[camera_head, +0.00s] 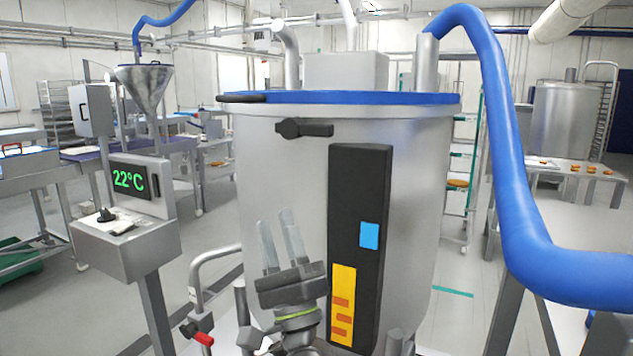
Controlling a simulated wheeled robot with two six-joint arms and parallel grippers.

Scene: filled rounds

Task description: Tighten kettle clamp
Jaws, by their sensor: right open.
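The kettle (285,180) is a large steel vessel with a blue rim (350,98), standing upright in the middle of the head view. A black clamp lever (305,128) sits on its front wall just below the rim and lies roughly level. A second dark handle (242,98) lies along the rim at the left. My right gripper (277,220) is in front of the kettle, below the lever and apart from it. Its two pale fingers point up, spread and empty. My left gripper is not in view.
A black control panel (343,225) stands on the kettle's front, right of my gripper. A thick blue hose (510,190) arches down on the right. A pipe with a red-handled valve (200,335) is at lower left.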

